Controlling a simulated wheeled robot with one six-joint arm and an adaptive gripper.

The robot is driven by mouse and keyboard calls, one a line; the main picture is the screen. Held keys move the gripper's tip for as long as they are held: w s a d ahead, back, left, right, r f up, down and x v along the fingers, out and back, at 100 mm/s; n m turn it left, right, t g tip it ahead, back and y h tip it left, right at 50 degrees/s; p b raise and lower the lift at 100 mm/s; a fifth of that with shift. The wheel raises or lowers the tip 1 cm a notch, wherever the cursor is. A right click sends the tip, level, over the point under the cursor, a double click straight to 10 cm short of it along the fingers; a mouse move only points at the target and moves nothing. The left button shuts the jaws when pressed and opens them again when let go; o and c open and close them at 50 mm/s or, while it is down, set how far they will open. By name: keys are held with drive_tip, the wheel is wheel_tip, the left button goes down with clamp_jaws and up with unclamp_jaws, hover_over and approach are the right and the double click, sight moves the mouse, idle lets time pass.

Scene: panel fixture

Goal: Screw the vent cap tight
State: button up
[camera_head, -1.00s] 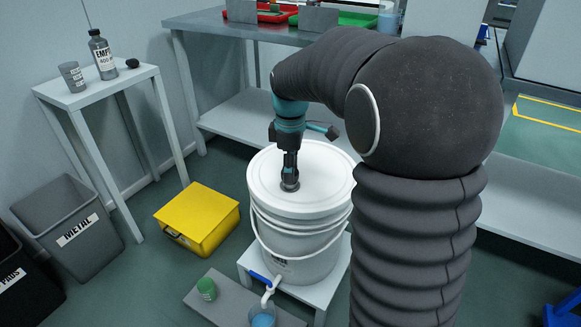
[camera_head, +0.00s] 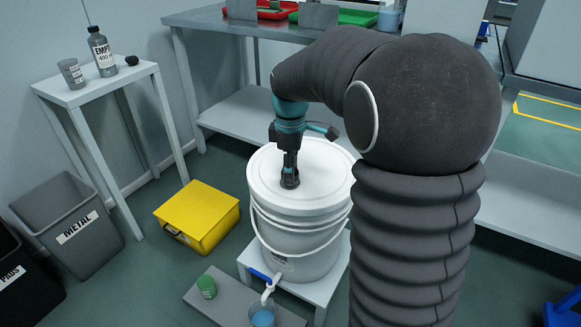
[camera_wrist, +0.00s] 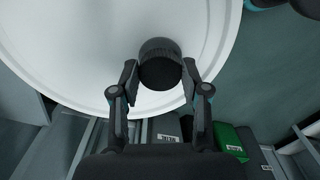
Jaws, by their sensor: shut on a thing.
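The vent cap (camera_wrist: 160,66) is a dark round ribbed cap on the white lid (camera_wrist: 75,50) of a bucket. In the wrist view my gripper (camera_wrist: 160,82) has one finger on each side of the cap and is shut on it. In the head view my gripper (camera_head: 289,180) points down onto the lid (camera_head: 325,180) of the white bucket (camera_head: 305,235). There the fingers mostly hide the cap. I cannot tell from these frames how tightly the cap sits.
The bucket stands on a small white stand (camera_head: 325,282). Its tap (camera_head: 270,290) with a blue lever hangs over a cup (camera_head: 262,316) of blue liquid. A green-topped container (camera_head: 206,287) stands beside it. A yellow box (camera_head: 197,217) is on the floor at left.

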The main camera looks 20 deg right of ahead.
drive_tip(key=shift+f, duration=0.5)
idle(0.3)
drive_tip(key=o, duration=1)
